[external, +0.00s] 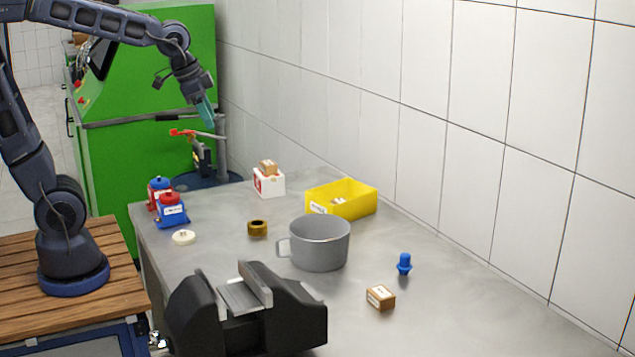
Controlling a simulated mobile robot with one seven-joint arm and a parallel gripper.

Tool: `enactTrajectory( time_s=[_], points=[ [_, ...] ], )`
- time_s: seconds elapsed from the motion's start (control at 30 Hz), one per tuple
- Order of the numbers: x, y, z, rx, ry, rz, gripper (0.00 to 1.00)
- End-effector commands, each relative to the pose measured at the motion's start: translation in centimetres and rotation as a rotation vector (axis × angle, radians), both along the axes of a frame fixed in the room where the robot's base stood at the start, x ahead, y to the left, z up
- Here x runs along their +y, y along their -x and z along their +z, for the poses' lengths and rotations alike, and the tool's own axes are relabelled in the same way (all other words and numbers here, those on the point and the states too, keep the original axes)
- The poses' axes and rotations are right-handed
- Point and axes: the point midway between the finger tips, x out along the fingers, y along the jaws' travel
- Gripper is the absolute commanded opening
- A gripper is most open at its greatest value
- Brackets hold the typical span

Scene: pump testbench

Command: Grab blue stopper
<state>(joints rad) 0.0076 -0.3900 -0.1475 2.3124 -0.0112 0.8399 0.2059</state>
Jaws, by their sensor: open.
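The blue stopper (404,263) stands on the grey table (465,310) at the right, between the grey pot and the tiled wall. It has a rounded top and a narrower lower part. My gripper (207,112) is raised at the upper left, in front of the green machine and far from the stopper. It is open, with teal fingers pointing down. The fingertips are small in this view, and I see nothing between them.
A grey pot (320,245) and a small cardboard box (380,297) stand near the stopper. A yellow bin (343,200), a brass ring (257,228), a white disc (183,237) and blue-red bottles (171,211) are farther left. A black vise (245,315) sits at the front. A tiled wall (480,120) borders the table.

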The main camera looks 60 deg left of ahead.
Motion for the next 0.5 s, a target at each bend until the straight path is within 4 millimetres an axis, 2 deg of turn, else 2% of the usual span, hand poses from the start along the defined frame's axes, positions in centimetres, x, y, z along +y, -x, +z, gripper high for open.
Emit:
enactTrajectory(
  time_s=[0.1,0.5],
  points=[
    [-2.0,-3.2,-0.5,0.010,-0.013,-0.070,0.48],
    [-9.5,-13.2,-3.7,0.023,-0.022,-0.314,0.48]
  ],
)
